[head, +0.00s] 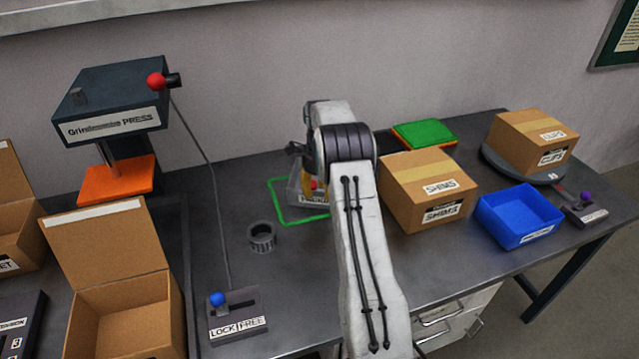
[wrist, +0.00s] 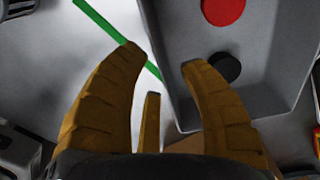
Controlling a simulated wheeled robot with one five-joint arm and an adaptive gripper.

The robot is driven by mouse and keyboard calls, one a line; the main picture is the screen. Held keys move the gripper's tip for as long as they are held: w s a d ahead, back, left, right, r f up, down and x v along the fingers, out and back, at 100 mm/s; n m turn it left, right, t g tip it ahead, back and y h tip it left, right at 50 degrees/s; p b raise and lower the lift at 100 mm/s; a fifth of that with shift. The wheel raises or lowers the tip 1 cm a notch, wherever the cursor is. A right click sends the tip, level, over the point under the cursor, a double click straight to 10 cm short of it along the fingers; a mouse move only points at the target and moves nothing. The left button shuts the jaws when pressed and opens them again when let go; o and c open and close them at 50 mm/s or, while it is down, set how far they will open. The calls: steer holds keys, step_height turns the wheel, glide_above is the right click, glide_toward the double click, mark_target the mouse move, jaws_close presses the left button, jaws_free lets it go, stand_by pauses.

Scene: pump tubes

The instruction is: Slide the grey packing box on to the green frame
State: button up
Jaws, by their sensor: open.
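The grey packing box (head: 295,197) stands at the green frame (head: 273,205) in the head view. My arm hides its right part, so I cannot tell how much of it lies inside the outline. In the wrist view the open box (wrist: 285,70) holds a red disc (wrist: 223,10) and a black disc (wrist: 223,67). A green line of the frame (wrist: 100,20) runs beside the box's left wall. My gripper (wrist: 163,58) is open, with its ochre fingers on either side of that wall in the picture. Contact cannot be told. The gripper also shows in the head view (head: 307,184), partly hidden.
A SHIMS carton (head: 425,190) and a blue tray (head: 520,215) stand to the right. A press (head: 112,100) and a LOCK/FREE lever (head: 235,315) are on the left. Bare bench lies between ring and lever.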

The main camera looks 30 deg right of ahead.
mark_target(320, 210)
steer(key=shift+f, duration=2)
steer(key=shift+o, duration=0.3)
jaws_close()
